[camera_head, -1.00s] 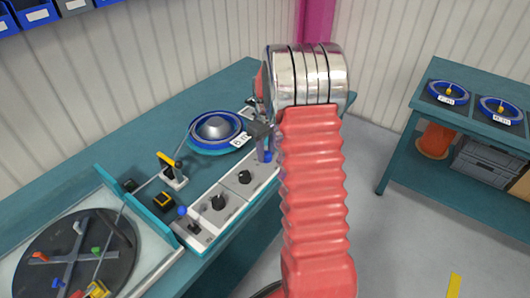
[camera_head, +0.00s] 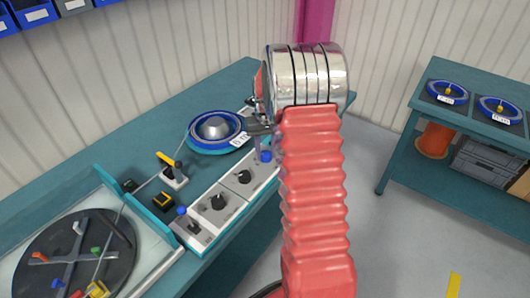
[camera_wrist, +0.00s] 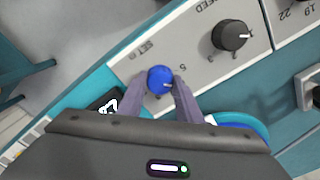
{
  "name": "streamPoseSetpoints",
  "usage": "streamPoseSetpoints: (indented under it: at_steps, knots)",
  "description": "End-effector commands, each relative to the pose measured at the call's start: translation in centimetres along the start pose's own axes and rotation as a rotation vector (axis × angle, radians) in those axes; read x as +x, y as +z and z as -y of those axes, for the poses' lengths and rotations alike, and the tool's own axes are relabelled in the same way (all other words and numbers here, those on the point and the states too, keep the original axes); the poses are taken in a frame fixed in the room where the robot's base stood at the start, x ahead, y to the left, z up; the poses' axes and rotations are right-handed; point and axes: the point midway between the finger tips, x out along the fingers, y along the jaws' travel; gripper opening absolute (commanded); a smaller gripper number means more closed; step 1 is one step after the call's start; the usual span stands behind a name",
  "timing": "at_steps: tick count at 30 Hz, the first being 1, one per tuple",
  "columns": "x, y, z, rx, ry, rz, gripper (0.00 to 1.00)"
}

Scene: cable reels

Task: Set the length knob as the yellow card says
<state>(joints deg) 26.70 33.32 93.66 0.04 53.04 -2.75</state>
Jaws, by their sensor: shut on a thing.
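A blue knob (camera_wrist: 159,77) with a white pointer mark stands on the grey panel in the wrist view, beside printed "SET" lettering and a "5". The mark points to the right in that view. My gripper (camera_wrist: 160,86) has a finger on each side of the knob and is shut on it. In the head view my gripper (camera_head: 262,131) is above the far end of the panel, with the blue knob (camera_head: 266,156) just below it. The panel's wording is too small to read there. I cannot make out a yellow card in either view.
A turntable (camera_head: 75,250) is at the left. A side table (camera_head: 470,105) holds two reels.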

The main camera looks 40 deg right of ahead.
Motion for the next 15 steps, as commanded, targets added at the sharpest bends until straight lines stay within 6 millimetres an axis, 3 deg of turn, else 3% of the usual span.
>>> streamPoseSetpoints:
  at_steps: [15]
  knots:
    - [0.02, 0.01, 0.01, 0.120, 0.001, 0.000, 0.09]
